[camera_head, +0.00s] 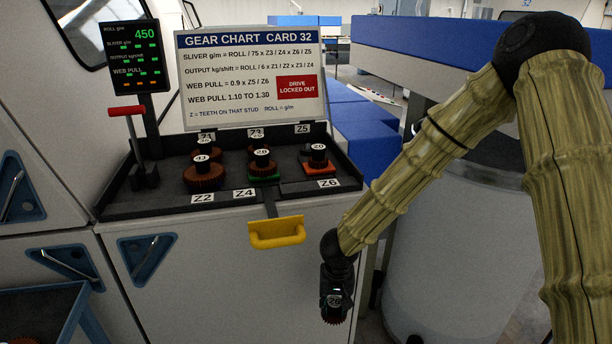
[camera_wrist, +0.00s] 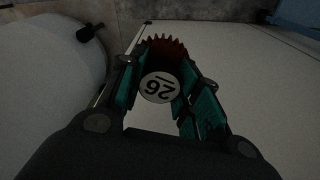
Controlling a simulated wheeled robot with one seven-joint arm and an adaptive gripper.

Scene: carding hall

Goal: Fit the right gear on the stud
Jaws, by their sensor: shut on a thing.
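My gripper (camera_head: 334,292) is below and to the right of the gear tray, in front of the machine. It is shut on a red-brown toothed gear (camera_wrist: 168,46), whose round white label reads 26, upside down in the wrist view. The black gear tray (camera_head: 125,207) has studs marked Z1 to Z6. In front, a large brown gear (camera_head: 203,178) sits at Z2, a gear marked 28 (camera_head: 262,165) is over a green plate at Z4, and a gear marked 20 (camera_head: 318,160) is over an orange plate at Z6. The back row is partly hidden; the Z5 position shows no clear gear.
A gear chart (camera_head: 250,75) gives formulas, with web pull 1.10 to 1.30 and "drive locked out". A display (camera_head: 137,55) reads 450. A red-handled lever (camera_head: 127,112) stands at the tray's left. A yellow handle (camera_head: 277,232) juts out front. A large grey can (camera_head: 460,250) stands right.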

